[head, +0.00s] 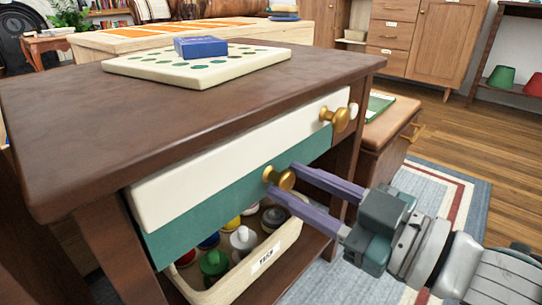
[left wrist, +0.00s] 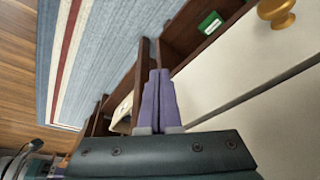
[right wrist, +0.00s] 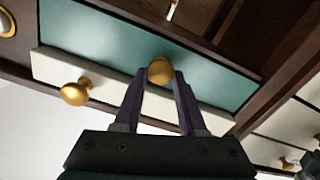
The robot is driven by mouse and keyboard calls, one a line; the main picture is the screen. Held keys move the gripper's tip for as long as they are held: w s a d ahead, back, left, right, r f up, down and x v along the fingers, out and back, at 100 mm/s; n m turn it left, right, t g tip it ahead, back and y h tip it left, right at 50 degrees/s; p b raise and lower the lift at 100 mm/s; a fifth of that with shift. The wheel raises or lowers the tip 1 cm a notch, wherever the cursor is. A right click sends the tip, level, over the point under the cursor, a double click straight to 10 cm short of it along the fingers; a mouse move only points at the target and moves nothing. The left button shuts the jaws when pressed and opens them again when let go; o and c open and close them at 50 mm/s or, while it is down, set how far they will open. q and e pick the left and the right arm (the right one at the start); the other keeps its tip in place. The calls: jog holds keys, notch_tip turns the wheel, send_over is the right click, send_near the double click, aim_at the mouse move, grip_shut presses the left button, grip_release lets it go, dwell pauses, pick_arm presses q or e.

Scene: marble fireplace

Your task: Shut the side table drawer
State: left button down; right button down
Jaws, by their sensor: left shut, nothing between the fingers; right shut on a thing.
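The dark wooden side table (head: 130,110) fills the left and middle of the head view. It has a white front (head: 250,145) above a green front (head: 230,200), each with a gold knob. How far either front stands out is hard to tell. My right gripper (head: 275,185) is shut on the gold knob (right wrist: 160,70) of the green front, with a finger on either side. The white front's knob (head: 340,118) is free. My left gripper (left wrist: 160,75) is shut and empty, beside white fronts with a gold knob (left wrist: 277,12); it is outside the head view.
A dotted game board (head: 195,62) with a blue box (head: 200,46) lies on the tabletop. A labelled wooden bin (head: 225,285) of coloured pieces sits below the drawers. A brown cabinet (head: 385,130) stands behind at the right. Wooden floor (head: 450,125) lies beyond.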

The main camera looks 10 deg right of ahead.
jog(key=c, duration=0.9)
grip_release()
jog(key=shift+f, duration=0.1)
jog(key=o, duration=0.4)
jog(key=shift+w+a, duration=0.15)
jog(key=shift+s+d, duration=0.25)
jog(key=shift+s, duration=0.05)
jog(key=p+v, duration=0.4)
jog(key=v, duration=0.5)
jog(key=shift+s+d, duration=0.1)
jog(key=shift+s, duration=0.05)
